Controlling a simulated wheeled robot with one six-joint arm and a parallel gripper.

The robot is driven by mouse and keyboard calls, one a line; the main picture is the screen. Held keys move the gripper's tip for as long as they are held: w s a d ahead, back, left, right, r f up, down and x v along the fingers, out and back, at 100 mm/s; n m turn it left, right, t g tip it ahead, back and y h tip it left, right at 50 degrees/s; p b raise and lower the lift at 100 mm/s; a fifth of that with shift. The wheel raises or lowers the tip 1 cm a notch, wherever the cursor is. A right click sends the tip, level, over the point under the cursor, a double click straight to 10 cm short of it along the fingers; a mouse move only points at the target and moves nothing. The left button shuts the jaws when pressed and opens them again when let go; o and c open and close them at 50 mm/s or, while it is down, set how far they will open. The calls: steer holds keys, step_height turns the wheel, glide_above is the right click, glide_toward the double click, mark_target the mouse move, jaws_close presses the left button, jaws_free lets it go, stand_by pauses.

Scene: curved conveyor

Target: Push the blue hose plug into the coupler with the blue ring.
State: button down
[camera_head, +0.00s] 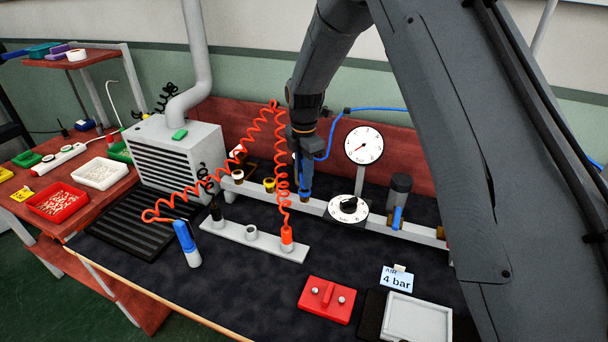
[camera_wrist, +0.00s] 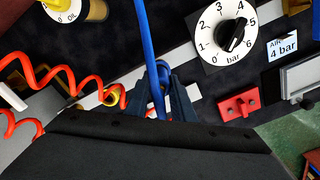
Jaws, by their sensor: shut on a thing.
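My gripper (camera_head: 306,182) points down over the pale rail (camera_head: 318,207) at the back of the bench. It is shut on the blue hose plug (camera_wrist: 161,76), which sits between the fingers in the wrist view. The blue hose (camera_wrist: 147,45) runs up from the plug, and in the head view it loops off to the upper right (camera_head: 372,109). A bit of brass (camera_head: 305,199) shows at the rail just below my fingertips. The blue ring is not clearly visible, and I cannot tell whether the plug is in a coupler. A yellow-ringed coupler (camera_head: 268,185) stands to the left.
A coiled orange hose (camera_head: 279,150) hangs close left of my gripper, its orange plug (camera_head: 287,236) in a grey holder strip (camera_head: 250,245). A dial knob (camera_head: 348,206) and round gauge (camera_head: 364,145) stand close right. The dark mat in front is partly clear.

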steer(key=shift+f, duration=0.5)
steer(key=c, duration=1.4)
jaws_free()
steer(key=shift+c, duration=0.2)
steer(key=shift+r, duration=0.1)
step_height(320, 180, up, 8)
steer(key=b, duration=0.2)
steer(key=shift+f+b, duration=0.2)
steer(key=shift+b, duration=0.2)
